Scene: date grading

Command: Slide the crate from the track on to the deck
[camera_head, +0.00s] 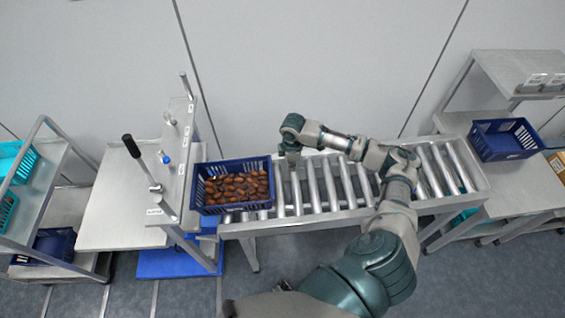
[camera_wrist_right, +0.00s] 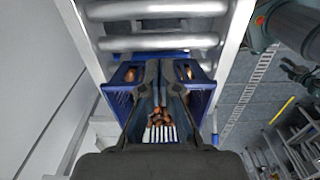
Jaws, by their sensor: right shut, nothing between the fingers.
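The blue crate (camera_head: 233,208), full of brown dates, sits upright at the left end of the roller track (camera_head: 350,211). The grey deck (camera_head: 122,212) lies to the left, past an upright plate with knobs. My right gripper (camera_head: 292,165) points down just right of the crate's right wall, above the rollers; I cannot tell whether it touches the crate. It is shut and empty. In the right wrist view the shut fingers (camera_wrist_right: 163,75) cover the middle of the crate (camera_wrist_right: 116,97), with dates showing around them. My left gripper is not in view.
A black-handled lever (camera_head: 142,162) stands at the deck's right side. The upright plate (camera_head: 181,165) stands between deck and crate. An empty blue crate (camera_head: 504,146) sits on the right stand. A rack with teal crates (camera_head: 22,160) is at far left. Rollers right of my gripper are bare.

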